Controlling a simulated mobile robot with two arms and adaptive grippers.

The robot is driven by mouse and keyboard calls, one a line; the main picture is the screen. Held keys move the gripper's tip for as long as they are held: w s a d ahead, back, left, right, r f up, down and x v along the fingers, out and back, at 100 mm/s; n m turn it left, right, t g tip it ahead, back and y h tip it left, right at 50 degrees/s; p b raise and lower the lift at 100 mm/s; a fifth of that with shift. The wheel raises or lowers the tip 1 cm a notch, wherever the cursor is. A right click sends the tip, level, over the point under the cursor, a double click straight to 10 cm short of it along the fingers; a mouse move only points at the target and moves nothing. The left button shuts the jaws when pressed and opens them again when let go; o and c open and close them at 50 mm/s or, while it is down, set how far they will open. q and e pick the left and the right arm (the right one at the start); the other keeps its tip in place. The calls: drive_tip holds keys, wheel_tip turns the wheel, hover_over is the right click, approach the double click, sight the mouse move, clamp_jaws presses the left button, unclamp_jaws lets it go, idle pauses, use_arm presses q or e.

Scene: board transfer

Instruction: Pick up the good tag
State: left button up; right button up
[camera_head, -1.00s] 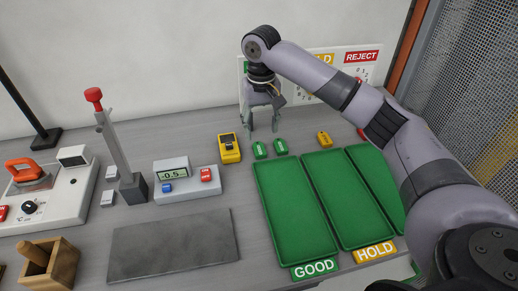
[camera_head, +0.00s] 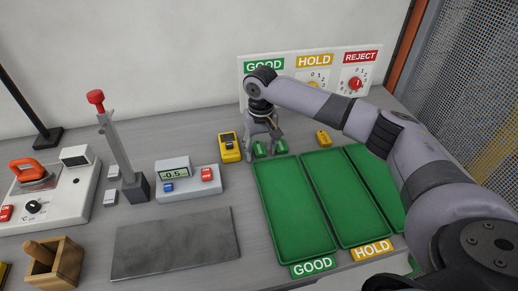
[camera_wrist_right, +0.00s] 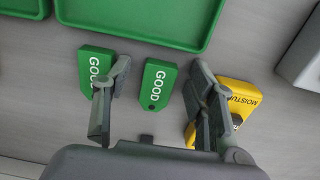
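Two green GOOD tags lie flat on the grey table behind the green trays. The left tag (camera_head: 259,149) is beside the yellow meter, and the right tag (camera_head: 281,147) is close to it. My right gripper (camera_head: 262,146) is open and low over the left tag. In the right wrist view this tag (camera_wrist_right: 159,84) lies between the spread fingers (camera_wrist_right: 162,100), touching neither visibly. The other tag (camera_wrist_right: 92,72) is partly hidden behind one finger. How high the fingertips are above the table is unclear. My left gripper is not in view.
The yellow meter (camera_head: 229,147) is close beside one finger; it shows partly covered in the wrist view (camera_wrist_right: 238,95). A yellow tag (camera_head: 323,139) lies to the right. The GOOD tray (camera_head: 295,215) and HOLD tray (camera_head: 348,200) are empty. A sign panel (camera_head: 290,75) stands behind.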

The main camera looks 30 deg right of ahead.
drive_tip(key=c, duration=0.9)
drive_tip(key=shift+c, duration=0.2)
